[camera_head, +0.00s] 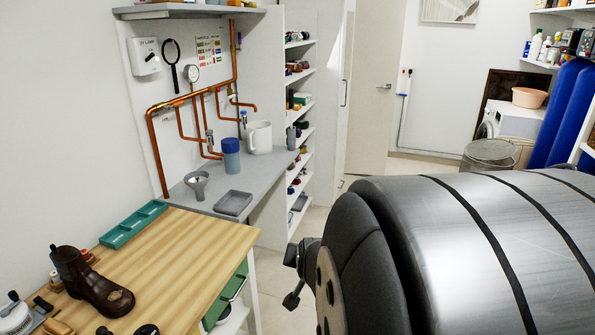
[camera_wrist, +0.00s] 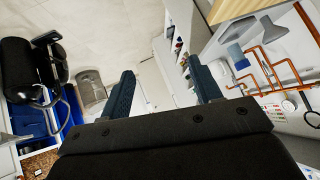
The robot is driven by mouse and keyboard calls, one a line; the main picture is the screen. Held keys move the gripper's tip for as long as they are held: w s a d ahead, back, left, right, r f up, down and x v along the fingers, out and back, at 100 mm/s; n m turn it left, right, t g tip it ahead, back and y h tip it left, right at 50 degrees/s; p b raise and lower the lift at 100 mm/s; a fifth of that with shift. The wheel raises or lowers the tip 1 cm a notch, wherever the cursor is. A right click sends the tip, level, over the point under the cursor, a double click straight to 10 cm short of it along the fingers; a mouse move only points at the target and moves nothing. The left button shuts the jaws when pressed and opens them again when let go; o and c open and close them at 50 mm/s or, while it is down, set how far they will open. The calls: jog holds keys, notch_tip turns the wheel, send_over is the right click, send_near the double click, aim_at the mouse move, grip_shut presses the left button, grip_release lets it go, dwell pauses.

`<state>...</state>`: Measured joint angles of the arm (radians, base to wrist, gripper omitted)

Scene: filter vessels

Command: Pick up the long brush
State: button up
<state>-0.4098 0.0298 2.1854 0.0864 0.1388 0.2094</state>
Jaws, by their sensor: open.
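I cannot clearly make out a long brush in either view. The wooden bench (camera_head: 170,262) at the lower left of the head view holds a brown boot (camera_head: 90,282) and several small items that may include brushes, such as a brown piece (camera_head: 58,327) cut by the bottom edge. My gripper (camera_wrist: 161,68) shows in the wrist view with its two dark fingers wide apart and nothing between them. It points across the room, away from the bench top.
A green divided tray (camera_head: 133,224) lies on the bench's far edge. The grey counter behind holds a funnel (camera_head: 197,184), a grey tray (camera_head: 233,203), a blue-topped container (camera_head: 231,155) and a white jug (camera_head: 259,137). Copper pipes (camera_head: 153,140) run above. The bench's middle is clear.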

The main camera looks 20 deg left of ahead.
jog(key=a+r+n+g+y, duration=0.15)
jog(key=a+n, duration=0.25)
jog(key=a, duration=1)
jog(key=r+n+g, duration=0.1)
jog(key=n+g, duration=0.6)
jog(key=n, duration=0.6)
send_over(55, 325)
jog(key=d, duration=0.7)
jog(key=shift+h, duration=0.35)
jog(key=x, duration=1.1)
jog(key=shift+a+f, duration=0.15)
jog(key=shift+a, duration=0.25)
jog(key=shift+w+x, duration=0.2)
jog(key=shift+x, duration=2.5)
jog(key=c, duration=1.1)
